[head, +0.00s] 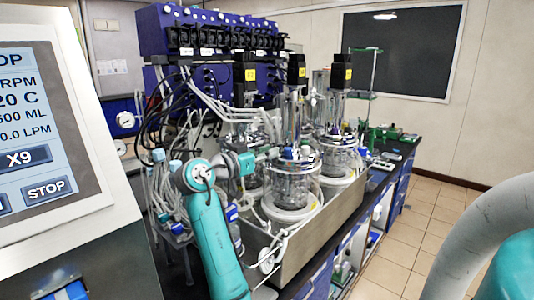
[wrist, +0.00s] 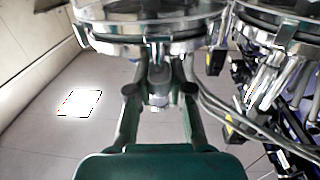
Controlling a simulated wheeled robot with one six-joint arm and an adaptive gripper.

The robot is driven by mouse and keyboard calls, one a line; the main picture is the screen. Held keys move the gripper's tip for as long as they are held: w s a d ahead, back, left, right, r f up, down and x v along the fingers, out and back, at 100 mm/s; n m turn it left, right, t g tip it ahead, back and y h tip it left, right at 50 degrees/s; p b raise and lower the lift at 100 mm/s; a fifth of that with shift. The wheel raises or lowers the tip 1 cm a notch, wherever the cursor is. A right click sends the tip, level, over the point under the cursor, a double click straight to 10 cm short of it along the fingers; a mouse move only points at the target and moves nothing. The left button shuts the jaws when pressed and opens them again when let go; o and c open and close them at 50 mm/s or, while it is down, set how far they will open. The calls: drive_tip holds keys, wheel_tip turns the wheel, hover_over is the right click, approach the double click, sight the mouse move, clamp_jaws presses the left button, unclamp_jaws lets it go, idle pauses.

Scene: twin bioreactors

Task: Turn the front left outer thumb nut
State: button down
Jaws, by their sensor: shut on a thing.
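In the wrist view, the two dark fingers of my gripper (wrist: 157,84) reach up to the metal rim of a glass vessel (wrist: 150,45). A small grey metal thumb nut (wrist: 158,92) hangs below the rim between the fingers, and my gripper is shut on it. In the head view, my gripper (head: 270,154) is at the left side of the head plate of the front glass bioreactor (head: 292,180). The nut itself is hidden or too small to tell there.
A second bioreactor (head: 337,150) stands behind and to the right. Pale tubes (head: 215,90) and dark cables crowd the space left of the vessels, below a blue pump rack (head: 210,35). A control screen (head: 35,130) fills the left edge.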

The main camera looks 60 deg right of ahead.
drive_tip(key=n+t, duration=0.2)
drive_tip(key=t, duration=0.1)
drive_tip(key=n+t, duration=0.2)
drive_tip(key=t, duration=0.1)
drive_tip(key=shift+s+h, duration=0.1)
drive_tip(key=shift+h, duration=0.3)
drive_tip(key=n+t, duration=0.2)
drive_tip(key=t, duration=0.1)
drive_tip(key=n+t+y, duration=0.1)
drive_tip(key=n+t, duration=0.1)
drive_tip(key=t, duration=0.2)
drive_tip(key=shift+y, duration=0.3)
drive_tip(key=n+t+y, duration=0.2)
drive_tip(key=n+t, duration=0.1)
drive_tip(key=t, duration=0.1)
drive_tip(key=shift+n+y, duration=0.3)
drive_tip(key=shift+n+t+y, duration=1.8)
drive_tip(key=shift+t+y, duration=0.1)
drive_tip(key=shift+y, duration=0.5)
drive_tip(key=c, duration=1)
unclamp_jaws()
drive_tip(key=shift+c, duration=0.2)
